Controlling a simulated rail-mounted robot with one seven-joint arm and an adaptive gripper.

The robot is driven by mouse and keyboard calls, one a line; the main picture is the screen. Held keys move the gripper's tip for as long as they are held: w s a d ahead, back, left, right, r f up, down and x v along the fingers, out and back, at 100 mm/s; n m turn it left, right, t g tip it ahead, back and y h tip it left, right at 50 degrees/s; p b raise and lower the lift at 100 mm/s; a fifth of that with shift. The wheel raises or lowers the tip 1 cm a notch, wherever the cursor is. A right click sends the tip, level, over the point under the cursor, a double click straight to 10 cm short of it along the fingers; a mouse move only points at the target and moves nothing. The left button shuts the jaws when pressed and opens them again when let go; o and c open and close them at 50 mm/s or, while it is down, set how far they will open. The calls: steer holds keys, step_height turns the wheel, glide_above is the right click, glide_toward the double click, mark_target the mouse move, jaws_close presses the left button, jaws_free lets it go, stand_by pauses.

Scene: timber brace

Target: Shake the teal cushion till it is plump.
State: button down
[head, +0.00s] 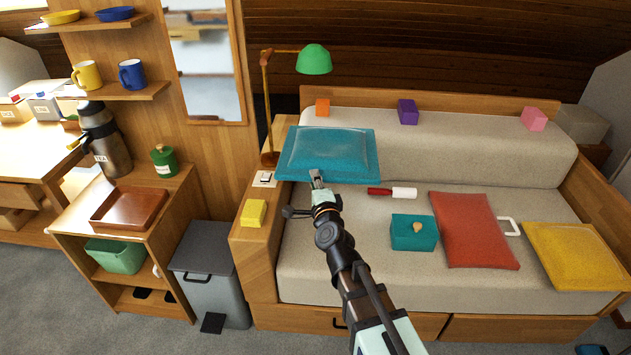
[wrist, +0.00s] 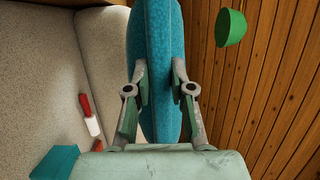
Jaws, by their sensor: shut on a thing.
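The teal cushion (head: 327,153) is held up at the left end of the sofa, in front of the backrest. It looks roughly flat-lying and lightly puffed in the head view. In the wrist view the teal cushion (wrist: 155,60) shows edge-on, with its seam running between the fingers. My gripper (head: 318,180) is shut on the cushion's near edge. In the wrist view both fingers of my gripper (wrist: 160,90) press on its two faces. The cushion's far side is hidden in the wrist view.
A green lamp (head: 314,60) stands close behind the cushion. On the sofa seat (head: 350,270) lie a red-and-white roller (head: 392,192), a teal box (head: 414,232), a red cushion (head: 473,230) and a yellow cushion (head: 576,256). A yellow block (head: 253,213) sits on the left armrest.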

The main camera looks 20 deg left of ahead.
step_height(320, 180, up, 7)
steer(key=p, duration=0.7)
step_height(320, 180, down, 7)
steer(key=b, duration=0.6)
steer(key=shift+b, duration=0.35)
stand_by(1.8)
stand_by(0.3)
